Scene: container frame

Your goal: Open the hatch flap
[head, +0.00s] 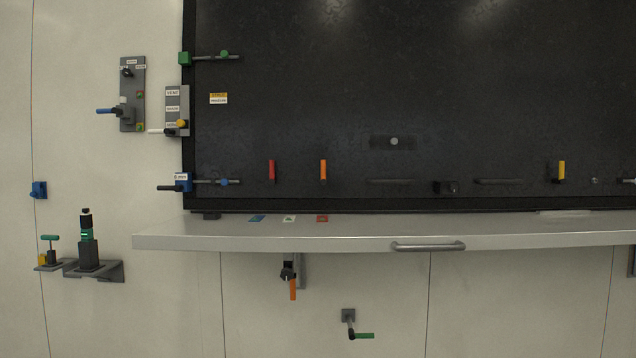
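A large dark panel (330,110) with a black frame fills the upper right and looks closed; I cannot tell for sure whether it is the hatch flap. A pale ledge (300,242) juts out below it, with a grey bar handle (428,246) on its front edge. A green block with a rod (210,57) sits at the panel's upper left edge. A blue block with a rod (205,182) and a dark lever sits at its lower left edge. Neither of my grippers is in view.
Left of the panel are a plate labelled VENT (176,112) and a plate with a blue lever (130,95). A bracket (95,269) holds a dark cylinder (87,240). Orange (292,288) and green (363,336) handles sit below the ledge.

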